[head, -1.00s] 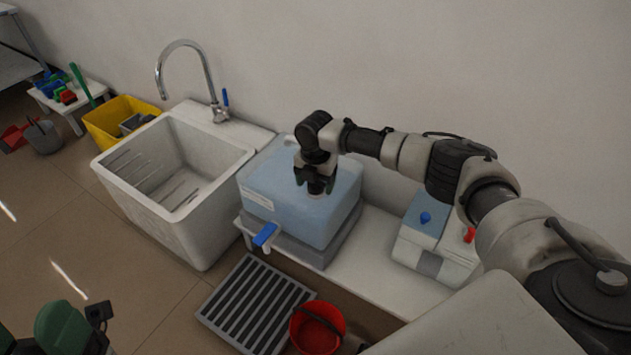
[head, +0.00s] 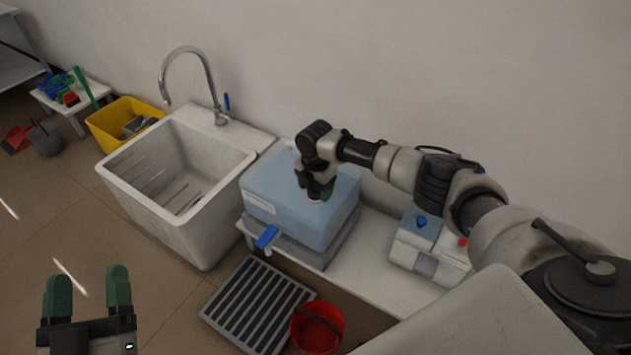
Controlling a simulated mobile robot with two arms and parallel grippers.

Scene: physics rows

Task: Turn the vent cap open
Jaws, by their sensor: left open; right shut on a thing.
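The blue container (head: 280,213) stands on the low white bench, with a blue tap (head: 266,237) low on its front. My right gripper (head: 318,194) points down at the top of the container and is shut on the vent cap there. The cap is mostly hidden by the fingers; only a small pale bit (head: 315,200) shows at the fingertips. How far the cap is turned cannot be seen. My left gripper (head: 89,290) is open and empty at the lower left, above the floor, with its green fingers pointing up in the picture.
A white sink (head: 180,170) with a tall faucet stands left of the container. A grey floor grate (head: 256,303) and a red bucket (head: 317,328) are in front. A white-and-blue box (head: 425,250) sits on the bench to the right.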

